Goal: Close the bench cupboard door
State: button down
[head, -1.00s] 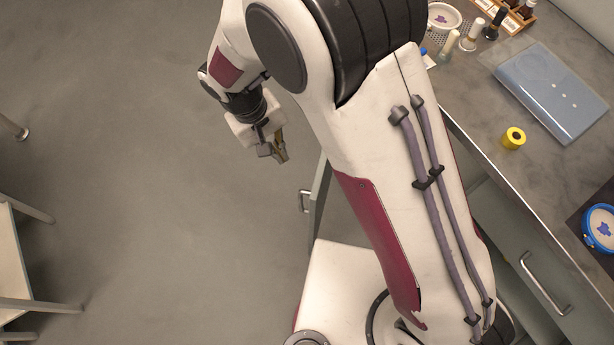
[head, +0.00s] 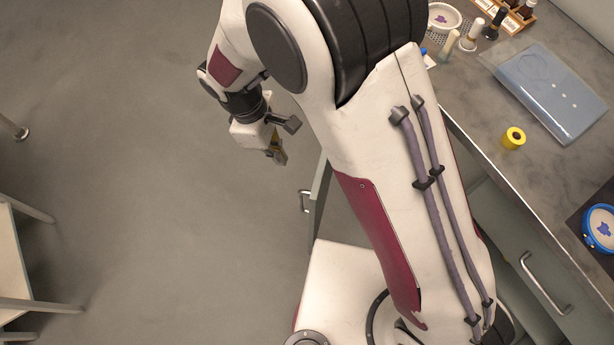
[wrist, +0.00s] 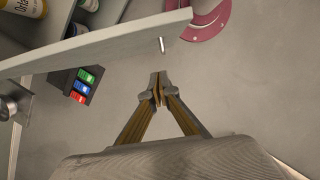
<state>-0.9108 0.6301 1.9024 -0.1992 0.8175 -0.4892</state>
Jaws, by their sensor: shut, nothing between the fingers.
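The cupboard door (head: 319,195) stands open, swung out from the bench. In the head view it shows as a thin grey-green edge with a metal handle (head: 304,201) on its left face, partly hidden behind my arm. In the wrist view the door (wrist: 100,48) runs as a pale slab across the top, with its small handle (wrist: 162,45) near the free end. My gripper (head: 278,158) is shut and empty, to the left of the door and apart from it. In the wrist view my fingertips (wrist: 158,88) are together just below the handle, with a gap.
The bench top (head: 480,85) on the right carries a blue folder (head: 550,90), a yellow roll (head: 513,138) and bottles. A drawer handle (head: 545,284) is on the bench front. In the wrist view, bottles (wrist: 25,6) show behind the door.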

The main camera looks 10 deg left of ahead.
dwell(0.3)
jog(key=d+f, duration=0.6)
jog(key=f, duration=0.3)
jog(key=shift+d+f, duration=0.2)
jog(key=shift+f, duration=0.1)
dwell(0.4)
jog(key=shift+d, duration=0.1)
dwell(0.3)
